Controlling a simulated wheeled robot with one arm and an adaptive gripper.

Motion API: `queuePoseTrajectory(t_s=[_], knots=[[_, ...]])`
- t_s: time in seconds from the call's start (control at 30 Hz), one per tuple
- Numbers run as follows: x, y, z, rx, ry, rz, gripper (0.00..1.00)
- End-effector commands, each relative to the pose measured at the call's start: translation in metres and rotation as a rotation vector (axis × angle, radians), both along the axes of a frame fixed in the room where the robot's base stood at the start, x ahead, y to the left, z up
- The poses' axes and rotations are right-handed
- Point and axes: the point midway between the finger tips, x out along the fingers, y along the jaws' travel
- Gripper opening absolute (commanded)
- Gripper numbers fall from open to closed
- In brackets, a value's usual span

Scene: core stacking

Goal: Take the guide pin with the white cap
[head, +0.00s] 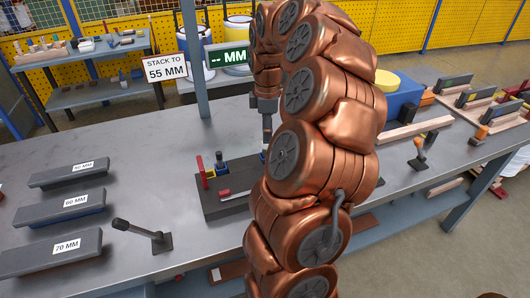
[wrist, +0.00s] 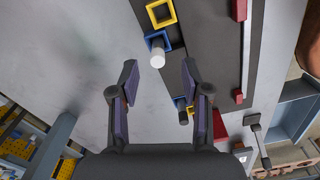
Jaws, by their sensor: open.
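The guide pin with the white cap (wrist: 157,60) shows in the wrist view, its cap seen nearly end-on. It stands by a blue square ring (wrist: 168,38), and a yellow square ring (wrist: 161,13) lies just beyond. My gripper (wrist: 158,75) is open, its two dark fingers apart on either side of the capped end in the picture; I see no contact. In the head view my gripper (head: 267,122) points down over the dark fixture board (head: 235,206), and my arm hides the board's right part. I cannot make out the white cap there.
On the board stand a red block (head: 199,163) and a blue piece (head: 221,166). A lever (head: 140,232) and labelled grey blocks (head: 62,202) are at left. The bench between is clear.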

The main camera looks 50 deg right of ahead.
Motion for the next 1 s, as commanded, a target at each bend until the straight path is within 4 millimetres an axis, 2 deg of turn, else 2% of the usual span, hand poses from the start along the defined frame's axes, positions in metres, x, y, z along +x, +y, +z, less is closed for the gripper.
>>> queuePoseTrajectory(t_s=[0.17,0.43,0.7,1.0], knots=[[0.002,0.001,-0.012,0.002,0.002,0.001,0.47],[0.006,0.002,-0.047,0.003,0.003,-0.001,0.47],[0.007,0.002,-0.052,0.001,-0.001,0.000,0.47],[0.007,0.002,-0.052,0.001,-0.001,0.000,0.16]])
